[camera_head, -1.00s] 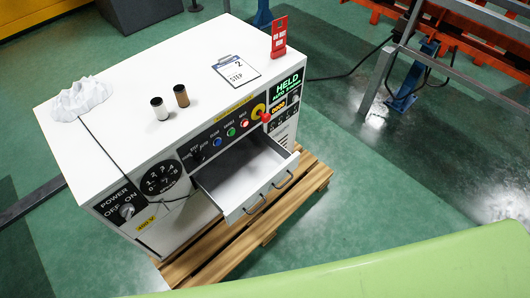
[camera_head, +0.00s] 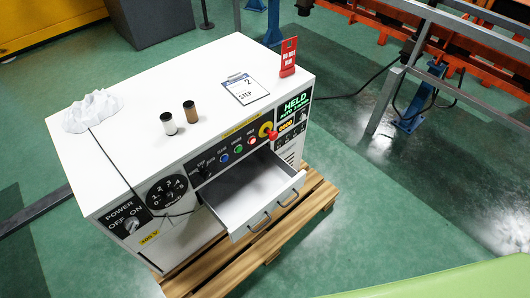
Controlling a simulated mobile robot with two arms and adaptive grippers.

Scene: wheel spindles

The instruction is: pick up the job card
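The job card (camera_head: 245,89) lies flat on the white top of the machine cabinet (camera_head: 150,92), towards its back right. It is a white sheet with a dark clip edge and the words "2 STEP". It lies to the left of a red upright sign and is not covered by anything. Neither of my grippers shows in the head view.
A red "do not run" sign (camera_head: 288,57) stands by the card. An empty drawer (camera_head: 241,228) sticks out in front. A wooden pallet (camera_head: 275,248) lies beneath.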

